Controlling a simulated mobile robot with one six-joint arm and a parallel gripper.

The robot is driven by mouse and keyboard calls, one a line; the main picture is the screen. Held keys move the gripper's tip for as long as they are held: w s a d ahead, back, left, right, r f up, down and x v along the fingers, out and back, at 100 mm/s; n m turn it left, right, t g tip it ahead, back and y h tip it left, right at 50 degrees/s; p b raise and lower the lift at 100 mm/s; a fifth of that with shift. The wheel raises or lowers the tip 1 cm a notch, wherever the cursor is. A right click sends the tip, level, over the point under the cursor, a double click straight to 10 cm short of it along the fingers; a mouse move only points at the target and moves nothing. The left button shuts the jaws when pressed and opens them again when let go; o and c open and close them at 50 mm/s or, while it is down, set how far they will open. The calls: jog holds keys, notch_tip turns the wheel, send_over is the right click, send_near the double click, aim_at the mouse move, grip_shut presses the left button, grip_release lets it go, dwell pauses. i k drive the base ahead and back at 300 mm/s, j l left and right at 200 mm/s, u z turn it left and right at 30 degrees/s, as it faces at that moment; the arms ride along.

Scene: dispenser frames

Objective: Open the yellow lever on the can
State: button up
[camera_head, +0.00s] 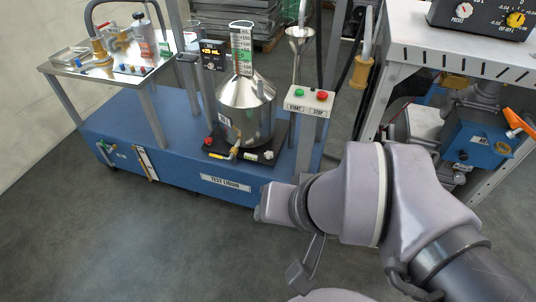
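The can (258,108) is a shiny metal vessel with a conical shoulder and a tall neck carrying a green and white scale. It stands upright on a black plate on the blue dispenser base. The yellow lever (234,152) is small and sits low at the can's front, close to the plate. My arm comes in from the lower right. A narrow grey part that looks like my gripper (300,274) hangs below the wrist, over the floor, in front of the base and well apart from the lever. Its fingers are not clear, and nothing is seen held.
A START/STOP box (309,101) with green and red buttons stands right of the can. A display (212,55) stands behind left. A metal side table (108,65) is at left, a white bench (450,65) at right. The floor in front is clear.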

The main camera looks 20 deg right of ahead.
aim_at(218, 156)
jog(key=i+l, duration=0.1)
jog(key=i, duration=0.3)
jog(key=i+l, duration=0.15)
jog(key=i, duration=0.25)
jog(key=i+l+u, duration=0.1)
jog(key=i, duration=0.25)
